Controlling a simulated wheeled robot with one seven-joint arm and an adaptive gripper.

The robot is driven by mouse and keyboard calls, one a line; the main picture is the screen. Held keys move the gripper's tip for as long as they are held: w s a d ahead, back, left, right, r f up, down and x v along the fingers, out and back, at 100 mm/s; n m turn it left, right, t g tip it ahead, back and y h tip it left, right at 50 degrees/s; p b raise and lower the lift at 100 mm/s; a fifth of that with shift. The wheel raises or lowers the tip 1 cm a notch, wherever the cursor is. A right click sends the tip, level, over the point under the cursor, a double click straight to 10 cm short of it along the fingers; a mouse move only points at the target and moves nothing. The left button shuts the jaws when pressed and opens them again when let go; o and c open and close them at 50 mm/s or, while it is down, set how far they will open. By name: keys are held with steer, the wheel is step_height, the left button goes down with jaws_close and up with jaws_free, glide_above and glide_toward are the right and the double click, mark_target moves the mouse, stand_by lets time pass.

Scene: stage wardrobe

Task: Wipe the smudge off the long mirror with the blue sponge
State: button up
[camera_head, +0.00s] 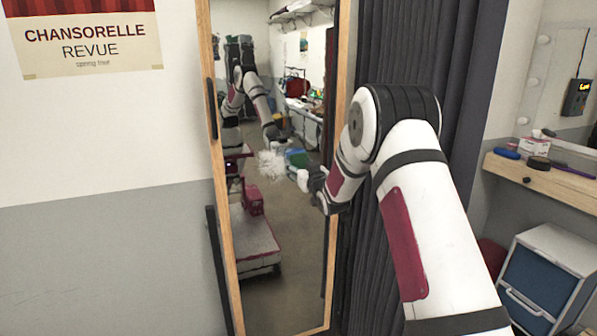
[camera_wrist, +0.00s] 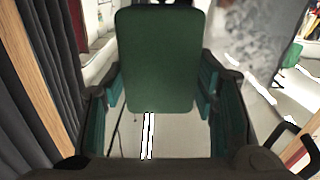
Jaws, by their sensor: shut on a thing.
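The long mirror (camera_head: 285,275) stands in a wooden frame. A whitish, speckled smudge (camera_head: 270,165) is on its glass at mid-height; in the wrist view the smudge (camera_wrist: 262,45) is at the upper right. My gripper (camera_head: 304,175) is shut on the sponge (camera_head: 297,158), just right of the smudge in the head view. The sponge looks blue-green there, and its dark green face (camera_wrist: 156,60) fills the middle of the wrist view between my fingers. I cannot tell whether the sponge touches the glass. My arm hides part of the mirror's right frame.
A dark curtain (camera_head: 395,60) hangs right of the mirror. A black handle (camera_head: 212,108) is on the mirror's left frame. At right are a wooden counter (camera_head: 540,180) with small items and a blue-fronted container (camera_head: 540,280). The wall left of the mirror carries a poster (camera_head: 85,45).

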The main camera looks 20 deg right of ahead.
mark_target(267, 160)
steer(key=shift+a+f+b, duration=0.1)
steer(key=shift+a+b, duration=0.2)
steer(key=shift+a, duration=4.8)
steer(key=shift+w+a+b, duration=0.1)
steer(key=shift+a+b, duration=0.25)
steer(key=shift+a, duration=1.1)
steer(key=shift+a+r+p, duration=0.1)
steer(key=shift+r+p, duration=0.2)
steer(key=shift+r, duration=0.75)
steer(key=shift+d+b, duration=0.4)
steer(key=shift+d, duration=1.25)
steer(key=shift+d+b, duration=0.8)
steer(key=shift+d, duration=4)
steer(key=s+p, duration=0.3)
steer(key=s, duration=0.3)
